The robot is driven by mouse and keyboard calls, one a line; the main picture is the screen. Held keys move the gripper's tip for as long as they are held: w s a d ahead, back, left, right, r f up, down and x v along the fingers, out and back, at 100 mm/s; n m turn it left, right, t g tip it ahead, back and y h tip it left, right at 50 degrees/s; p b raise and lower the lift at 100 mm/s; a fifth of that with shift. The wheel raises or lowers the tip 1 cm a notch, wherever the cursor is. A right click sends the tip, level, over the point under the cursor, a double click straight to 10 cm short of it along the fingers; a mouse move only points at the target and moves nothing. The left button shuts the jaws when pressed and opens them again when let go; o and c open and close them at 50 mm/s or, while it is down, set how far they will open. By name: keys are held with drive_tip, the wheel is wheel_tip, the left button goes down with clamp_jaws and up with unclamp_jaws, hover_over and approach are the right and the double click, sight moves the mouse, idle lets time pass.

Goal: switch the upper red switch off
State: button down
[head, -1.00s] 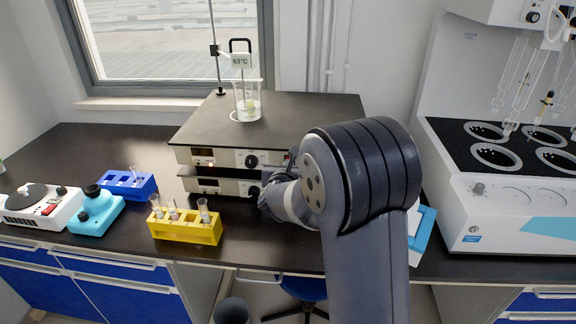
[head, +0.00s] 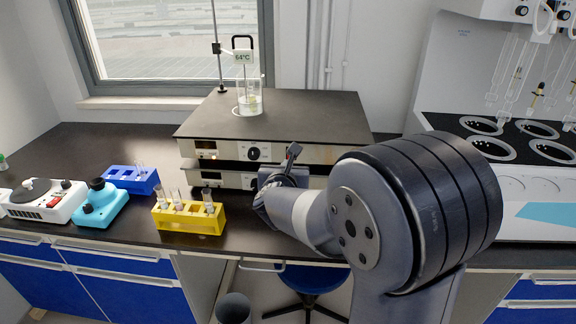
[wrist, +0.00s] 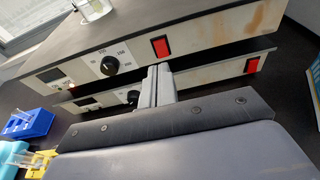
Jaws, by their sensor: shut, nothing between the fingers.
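Two stacked hotplates stand on the bench, the upper hotplate (head: 330,155) over the lower hotplate (head: 225,180). In the wrist view the upper red switch (wrist: 160,46) is on the upper front panel, right of a black knob (wrist: 109,65). The lower red switch (wrist: 252,65) sits further right on the lower panel. My gripper (wrist: 158,70) is shut and empty, its tips just below the upper switch in the picture; I cannot tell whether they touch the panel. In the head view my gripper (head: 293,150) is at the hotplate fronts, and I cannot make out the switches.
A beaker (head: 250,100) with a 64°C display (head: 243,56) stands on the upper hotplate. A yellow rack (head: 188,219) and a blue rack (head: 130,180) with tubes are to the left. A large white machine (head: 530,190) stands at the right.

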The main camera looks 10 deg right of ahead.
drive_tip(key=shift+r+v, duration=0.2)
drive_tip(key=shift+v, duration=0.8)
drive_tip(key=shift+r+v, duration=0.15)
drive_tip(key=shift+v, duration=0.85)
drive_tip(key=shift+w, duration=0.2)
